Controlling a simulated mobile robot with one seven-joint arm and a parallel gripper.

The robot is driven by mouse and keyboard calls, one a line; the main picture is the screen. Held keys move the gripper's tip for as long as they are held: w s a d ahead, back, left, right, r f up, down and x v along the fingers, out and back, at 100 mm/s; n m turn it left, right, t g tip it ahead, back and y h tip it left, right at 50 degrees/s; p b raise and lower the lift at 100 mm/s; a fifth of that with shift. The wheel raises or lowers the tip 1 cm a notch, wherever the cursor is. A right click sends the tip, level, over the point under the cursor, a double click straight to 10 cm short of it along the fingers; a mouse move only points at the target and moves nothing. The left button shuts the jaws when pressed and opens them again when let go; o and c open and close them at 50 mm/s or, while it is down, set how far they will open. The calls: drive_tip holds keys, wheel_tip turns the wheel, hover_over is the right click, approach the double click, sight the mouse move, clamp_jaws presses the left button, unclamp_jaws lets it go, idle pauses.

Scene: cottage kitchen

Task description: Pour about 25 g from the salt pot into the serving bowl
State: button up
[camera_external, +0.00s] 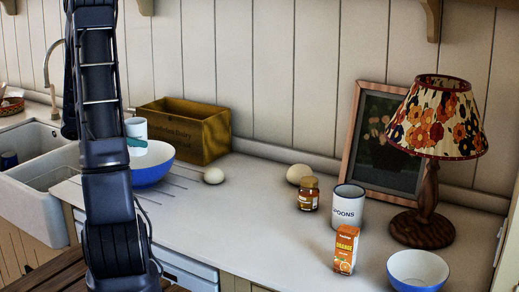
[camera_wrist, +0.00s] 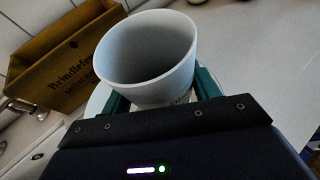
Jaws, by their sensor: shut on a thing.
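My gripper (camera_external: 137,143) has teal fingers and is shut on the pot, one finger on each side. A large blue bowl with a white inside (camera_external: 152,171), which I take for the serving bowl, stands on the counter under or just behind the pot. My arm hides its left part. In the wrist view only a pale rim shows behind the pot.
A wooden crate (camera_external: 205,132) stands close behind the blue bowl. The sink (camera_external: 40,175) is at left. A smaller blue bowl (camera_external: 420,272), orange carton (camera_external: 346,249), spoons pot (camera_external: 347,207), jar (camera_external: 308,194) and lamp (camera_external: 428,200) stand at right.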

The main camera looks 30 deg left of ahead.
drive_tip(key=s+d+m+g+h, duration=0.1)
drive_tip(key=s+d, duration=0.1)
drive_tip(key=s+d+m+g+h, duration=0.1)
drive_tip(key=s+d, duration=0.1)
drive_tip(key=s+d+m+g+h, duration=0.1)
drive_tip(key=s+d, duration=0.1)
drive_tip(key=s, duration=0.1)
drive_tip(key=shift+s+m, duration=0.1)
drive_tip(key=shift+m, duration=0.3)
drive_tip(key=shift+a+r, duration=0.1)
